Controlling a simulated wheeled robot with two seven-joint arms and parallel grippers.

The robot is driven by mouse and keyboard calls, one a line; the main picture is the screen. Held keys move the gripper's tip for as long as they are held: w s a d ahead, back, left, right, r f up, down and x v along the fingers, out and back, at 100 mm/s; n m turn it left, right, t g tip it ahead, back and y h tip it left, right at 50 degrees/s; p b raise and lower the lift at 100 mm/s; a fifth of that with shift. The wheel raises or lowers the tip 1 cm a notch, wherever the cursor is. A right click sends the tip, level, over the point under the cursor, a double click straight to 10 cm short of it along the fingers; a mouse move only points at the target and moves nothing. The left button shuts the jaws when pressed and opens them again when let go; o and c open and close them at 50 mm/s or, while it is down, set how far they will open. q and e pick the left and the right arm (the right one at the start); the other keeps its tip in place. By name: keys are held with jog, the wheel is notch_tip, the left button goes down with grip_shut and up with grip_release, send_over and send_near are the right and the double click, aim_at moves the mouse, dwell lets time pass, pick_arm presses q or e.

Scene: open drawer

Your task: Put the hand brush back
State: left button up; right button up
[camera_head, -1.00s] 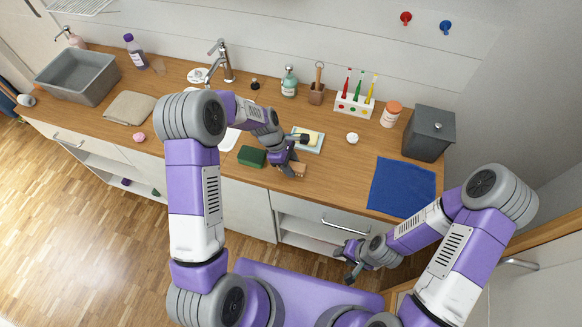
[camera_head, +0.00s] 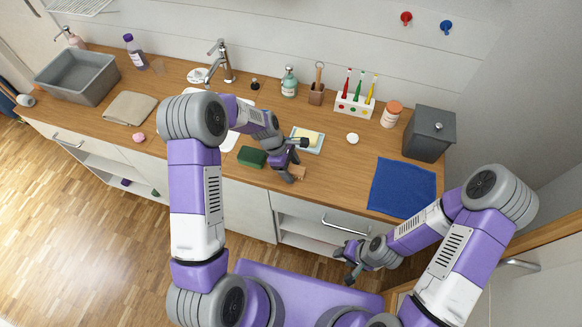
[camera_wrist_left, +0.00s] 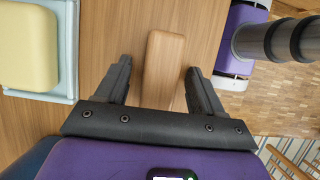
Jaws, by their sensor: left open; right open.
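The hand brush, a small wooden block (camera_head: 299,173), lies on the wooden counter near its front edge, partly hidden by my left gripper (camera_head: 288,175). In the left wrist view the plain wooden top of the brush (camera_wrist_left: 164,62) shows between the fingers of my left gripper (camera_wrist_left: 159,66). The fingers are open, one on each side, with a visible gap to the brush. Bristles are not visible. My right gripper (camera_head: 349,265) is open and empty, low in front of the cabinet.
A green sponge (camera_head: 252,157) lies left of the brush, and a soap dish with yellow soap (camera_head: 309,139) behind it. A blue cloth (camera_head: 402,187) and a grey bin (camera_head: 429,134) are at the right. A cabinet handle (camera_head: 345,225) sits below the counter edge.

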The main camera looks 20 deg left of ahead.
pick_arm(q)
jog(key=p+v, duration=0.1)
jog(key=v, duration=1.1)
pick_arm(e)
jog(key=shift+r, duration=0.7)
